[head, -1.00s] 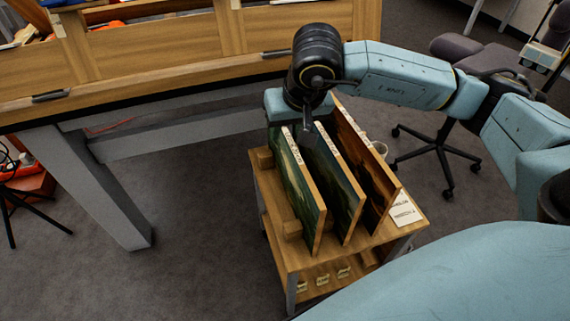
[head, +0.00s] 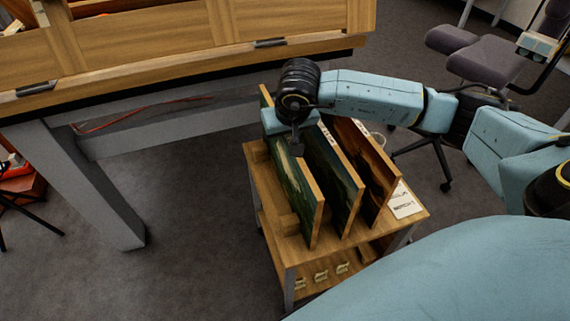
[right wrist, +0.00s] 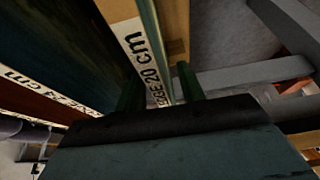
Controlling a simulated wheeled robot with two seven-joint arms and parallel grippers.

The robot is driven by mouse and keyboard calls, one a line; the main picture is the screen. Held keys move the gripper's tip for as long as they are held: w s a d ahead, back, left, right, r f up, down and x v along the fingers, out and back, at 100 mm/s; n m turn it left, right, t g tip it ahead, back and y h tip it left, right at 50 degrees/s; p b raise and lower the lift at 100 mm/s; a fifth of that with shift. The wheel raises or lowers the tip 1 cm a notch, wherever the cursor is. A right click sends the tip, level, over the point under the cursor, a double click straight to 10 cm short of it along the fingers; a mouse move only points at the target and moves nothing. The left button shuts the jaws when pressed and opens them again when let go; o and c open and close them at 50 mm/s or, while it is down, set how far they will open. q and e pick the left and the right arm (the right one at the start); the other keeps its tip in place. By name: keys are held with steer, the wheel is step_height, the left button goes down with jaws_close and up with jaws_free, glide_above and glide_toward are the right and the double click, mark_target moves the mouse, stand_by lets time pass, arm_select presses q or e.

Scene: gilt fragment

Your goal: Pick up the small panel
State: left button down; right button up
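Three painted panels stand upright side by side in a wooden rack on a small cart. The left panel (head: 294,196), with a green painted face, is under my right gripper (head: 297,148). In the right wrist view a panel edge with a white label reading "20 cm" (right wrist: 152,62) runs between the two fingers of my right gripper (right wrist: 160,88). The fingers are apart, one on each side of that edge, with what looks like a narrow gap. The middle panel (head: 334,182) and the right panel (head: 372,172) stand to the right. My left gripper is not in view.
The wooden cart (head: 262,190) has a lower shelf with small labelled pieces. A white card (head: 404,203) lies on its right side. A large workbench (head: 150,75) stands behind and to the left. An office chair (head: 480,55) is at the back right.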

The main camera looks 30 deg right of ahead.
steer(key=shift+w+f, duration=0.25)
steer(key=shift+f, duration=0.4)
jaws_close()
steer(key=shift+r, duration=0.1)
steer(key=shift+r, duration=0.1)
